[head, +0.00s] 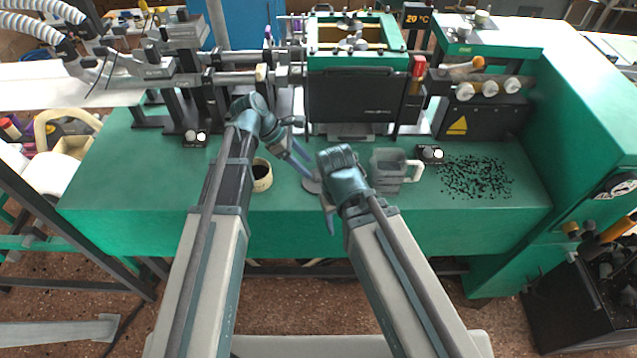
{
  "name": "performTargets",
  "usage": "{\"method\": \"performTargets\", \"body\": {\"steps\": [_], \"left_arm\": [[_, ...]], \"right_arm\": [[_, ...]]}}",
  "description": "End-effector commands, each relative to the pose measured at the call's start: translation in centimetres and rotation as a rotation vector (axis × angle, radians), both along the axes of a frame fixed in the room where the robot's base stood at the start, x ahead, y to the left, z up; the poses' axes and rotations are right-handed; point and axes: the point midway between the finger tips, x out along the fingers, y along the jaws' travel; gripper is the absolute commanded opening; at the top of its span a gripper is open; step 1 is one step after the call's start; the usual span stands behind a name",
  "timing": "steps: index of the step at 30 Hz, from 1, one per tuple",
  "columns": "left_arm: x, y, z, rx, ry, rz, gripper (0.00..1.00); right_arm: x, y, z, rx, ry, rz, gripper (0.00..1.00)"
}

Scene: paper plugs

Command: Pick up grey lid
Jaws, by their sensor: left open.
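A flat grey disc, which looks like the grey lid (311,186), lies on the green bench top in the middle of the head view, partly covered by my grippers. My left gripper (301,162) is open. Its fingers point down and right, with their tips just above and behind the lid. My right gripper (329,208) is right beside the lid on its right, with a finger pointing down. Its body hides most of its jaws, so I cannot tell whether it touches the lid.
A cream cup with dark contents (262,184) stands left of the lid. A grey see-through jug (387,172) with a cream handle stands to the right. Black pellets (474,177) are scattered farther right. The machine (352,95) rises behind. The green bench's (130,190) left part is clear.

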Motion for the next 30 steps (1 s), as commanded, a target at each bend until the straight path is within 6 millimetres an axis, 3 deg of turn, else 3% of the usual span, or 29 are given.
{"method": "performTargets", "body": {"steps": [12, 21, 23, 30], "left_arm": [[-0.2, -2.6, -4.0, 0.000, 0.000, -0.002, 0.60], [-0.2, -3.0, -4.1, 0.000, 0.000, 0.000, 0.60], [-0.2, -3.0, -4.1, 0.000, 0.000, 0.000, 0.53], [-0.2, -3.0, -4.1, 0.000, 0.000, 0.000, 0.10]], "right_arm": [[0.0, 0.0, -4.0, 0.000, 0.000, 0.001, 0.57], [0.0, 0.0, -4.1, 0.000, 0.000, 0.001, 0.57], [0.0, 0.0, -4.1, 0.000, 0.000, 0.001, 0.57], [0.0, 0.0, -4.1, 0.000, 0.000, 0.001, 0.57]]}}
